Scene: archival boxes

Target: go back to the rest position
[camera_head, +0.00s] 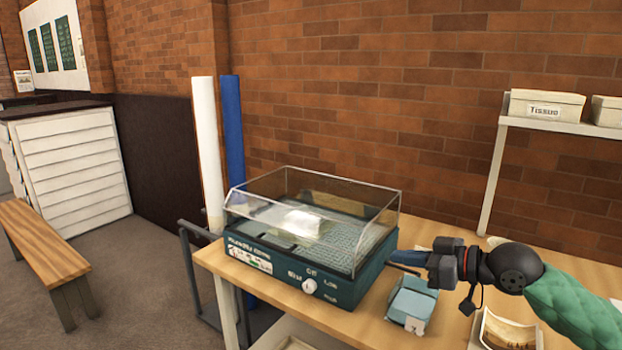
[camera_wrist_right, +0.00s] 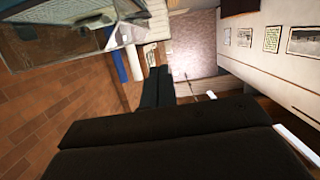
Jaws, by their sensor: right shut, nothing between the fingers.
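My right gripper (camera_head: 398,257) reaches in from the right on a green-sleeved arm. It is shut and empty, its fingers pointing left at the right side of a humidity-dome-like machine. Its dark fingers (camera_wrist_right: 158,88) also fill the lower middle of the right wrist view, lying together. The machine (camera_head: 300,284) has a dark teal base with a knob and a clear cover (camera_head: 365,225); a pale object (camera_head: 300,223) lies inside. From the head view I cannot tell whether the fingertips touch the machine. My left gripper is not in view.
The machine stands on a wooden table (camera_head: 366,326). A light blue box (camera_head: 411,304) and a paper tray (camera_head: 506,332) lie below my right gripper. A white roll (camera_head: 207,150) and a blue roll (camera_head: 233,140) stand behind left. A shelf (camera_head: 560,124) holds a box labelled Tissue (camera_head: 565,106).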

